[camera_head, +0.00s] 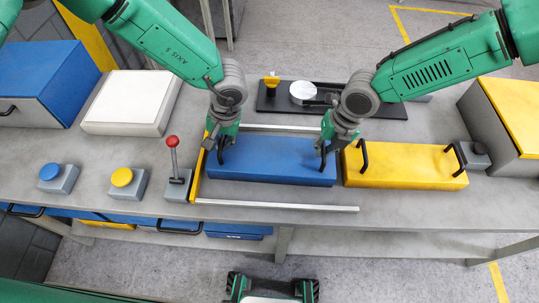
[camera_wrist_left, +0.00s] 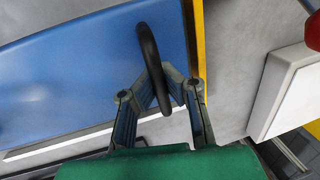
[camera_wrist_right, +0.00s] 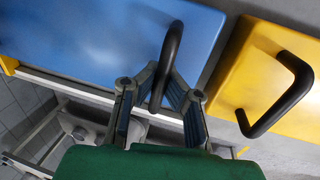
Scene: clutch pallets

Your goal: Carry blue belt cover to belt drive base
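The blue belt cover (camera_head: 270,170) is a long blue block with two black handles, lying flat on the grey table between two pale rails. My left gripper (camera_head: 221,143) is at its left handle; in the left wrist view the fingers (camera_wrist_left: 165,82) close around that handle (camera_wrist_left: 147,40). My right gripper (camera_head: 326,143) is at its right handle; in the right wrist view the fingers (camera_wrist_right: 162,82) close around that handle (camera_wrist_right: 172,45). A dark plate (camera_head: 350,110) with a white disc and yellow knob lies behind the cover; I cannot tell whether it is the belt drive base.
A yellow block (camera_head: 405,168) with black handles sits close right of the cover. A yellow strip (camera_head: 197,177) and a red-knobbed lever (camera_head: 173,160) stand at left. Blue (camera_head: 49,172) and yellow (camera_head: 121,178) buttons, a white box (camera_head: 130,103) and larger bins flank the table.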

